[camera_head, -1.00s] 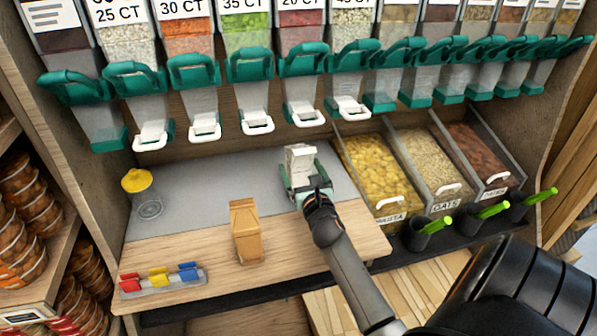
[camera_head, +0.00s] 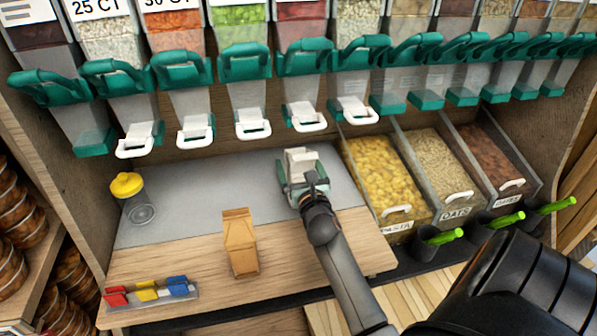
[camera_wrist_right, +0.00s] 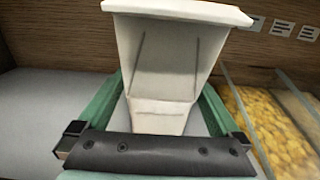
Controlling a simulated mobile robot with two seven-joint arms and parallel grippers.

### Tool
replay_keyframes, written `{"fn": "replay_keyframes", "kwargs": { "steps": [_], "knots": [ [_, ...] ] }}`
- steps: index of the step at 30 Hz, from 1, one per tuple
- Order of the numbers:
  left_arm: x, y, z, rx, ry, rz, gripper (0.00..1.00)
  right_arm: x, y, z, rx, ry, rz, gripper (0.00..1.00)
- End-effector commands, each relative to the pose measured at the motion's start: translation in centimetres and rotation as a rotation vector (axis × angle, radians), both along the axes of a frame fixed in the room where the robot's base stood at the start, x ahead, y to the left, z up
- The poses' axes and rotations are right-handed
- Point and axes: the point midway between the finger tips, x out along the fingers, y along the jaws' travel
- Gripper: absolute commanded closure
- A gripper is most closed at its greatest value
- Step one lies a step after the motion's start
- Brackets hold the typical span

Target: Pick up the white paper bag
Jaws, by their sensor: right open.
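My right gripper (camera_head: 308,190) is at the near side of the bag. Contact with the bag cannot be told. My left gripper is not in view.
A brown paper bag (camera_head: 240,243) stands left of my right arm. A yellow-lidded jar (camera_head: 135,198) and colored clips (camera_head: 147,291) are further left. Dispensers with white levers (camera_head: 252,122) hang close above. Bins of pasta (camera_head: 385,180) and oats (camera_head: 437,165) stand to the right.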

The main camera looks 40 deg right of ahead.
Motion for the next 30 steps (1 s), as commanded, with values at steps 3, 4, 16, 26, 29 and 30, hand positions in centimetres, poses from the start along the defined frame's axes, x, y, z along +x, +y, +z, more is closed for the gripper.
{"fn": "replay_keyframes", "kwargs": {
  "steps": [3,4,16,26,29,30],
  "knots": [
    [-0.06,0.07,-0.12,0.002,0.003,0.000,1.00,0.00,0.00,0.00,0.000,0.000,0.000,0.08],
    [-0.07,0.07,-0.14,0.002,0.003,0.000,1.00,0.00,0.00,0.00,0.000,0.000,0.000,0.11],
    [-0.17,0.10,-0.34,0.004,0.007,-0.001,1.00,0.00,-0.01,-0.02,-0.001,0.000,0.000,0.56],
    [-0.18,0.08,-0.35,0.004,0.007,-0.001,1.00,-0.01,-0.03,-0.03,0.000,0.001,0.000,0.93],
    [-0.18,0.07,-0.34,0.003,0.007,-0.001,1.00,-0.01,-0.03,-0.03,0.000,0.001,0.000,1.00],
    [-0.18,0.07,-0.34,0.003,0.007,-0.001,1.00,-0.01,-0.03,-0.04,0.000,0.001,0.000,1.00]
  ]
}}
